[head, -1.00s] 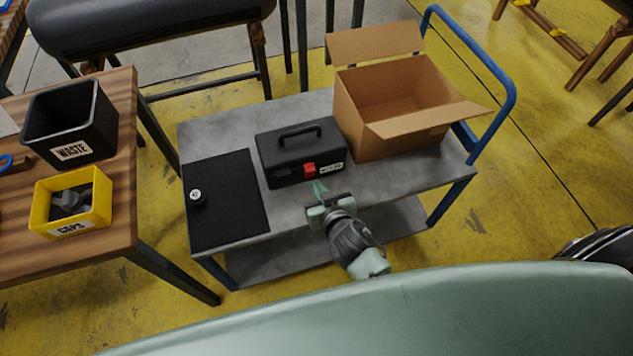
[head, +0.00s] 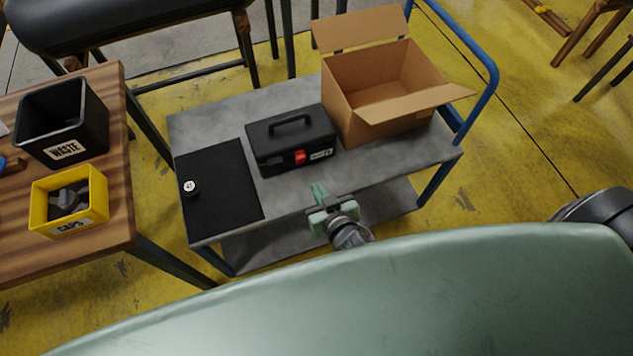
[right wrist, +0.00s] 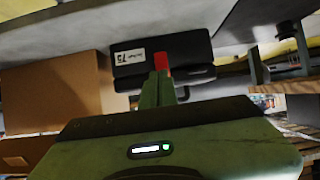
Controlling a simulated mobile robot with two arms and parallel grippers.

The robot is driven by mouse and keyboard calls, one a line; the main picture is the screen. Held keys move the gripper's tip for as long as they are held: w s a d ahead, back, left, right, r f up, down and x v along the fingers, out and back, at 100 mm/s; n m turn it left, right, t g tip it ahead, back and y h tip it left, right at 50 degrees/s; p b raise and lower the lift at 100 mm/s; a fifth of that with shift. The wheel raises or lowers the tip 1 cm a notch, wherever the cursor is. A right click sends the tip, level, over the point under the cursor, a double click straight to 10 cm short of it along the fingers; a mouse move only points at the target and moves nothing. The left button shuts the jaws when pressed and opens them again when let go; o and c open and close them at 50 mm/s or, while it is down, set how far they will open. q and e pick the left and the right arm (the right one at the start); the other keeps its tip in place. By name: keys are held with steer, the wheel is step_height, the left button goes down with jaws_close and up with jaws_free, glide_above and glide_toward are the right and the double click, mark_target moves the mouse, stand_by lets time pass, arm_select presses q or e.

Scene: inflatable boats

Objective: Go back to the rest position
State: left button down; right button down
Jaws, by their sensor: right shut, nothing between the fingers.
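My right gripper (head: 318,190) is shut and empty. In the head view it is over the front edge of the grey cart (head: 215,118), in front of the black toolbox (head: 289,138) and apart from it. In the right wrist view its closed green fingers (right wrist: 157,88) point toward the toolbox (right wrist: 165,56), whose red latch shows just beyond the tips. The toolbox stands closed on the cart with its handle on top. My left gripper is not in view.
An open cardboard box (head: 375,85) stands right of the toolbox. A black mat (head: 225,185) with a small round item (head: 190,187) lies at left. A wooden table (head: 115,200) at far left holds a waste bin (head: 62,118) and a yellow caps bin (head: 70,200).

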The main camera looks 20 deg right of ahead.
steer(key=s+d+f+n+g, duration=0.1)
steer(key=s+f+g, duration=0.1)
steer(key=s+f, duration=0.45)
steer(key=s+d+f+g, duration=0.1)
steer(key=s+f+g, duration=0.15)
steer(key=f, duration=0.65)
steer(key=s+f+n+g, duration=0.1)
steer(key=s+f, duration=0.4)
steer(key=f, duration=0.2)
steer(key=s+d+f+g, duration=0.2)
steer(key=s+d+f, duration=0.2)
steer(key=s, duration=0.6)
steer(key=s+d+f+g, duration=0.3)
steer(key=s+d+f, duration=0.1)
steer(key=s+f, duration=0.4)
steer(key=shift+s+g, duration=0.35)
steer(key=shift+s, duration=0.65)
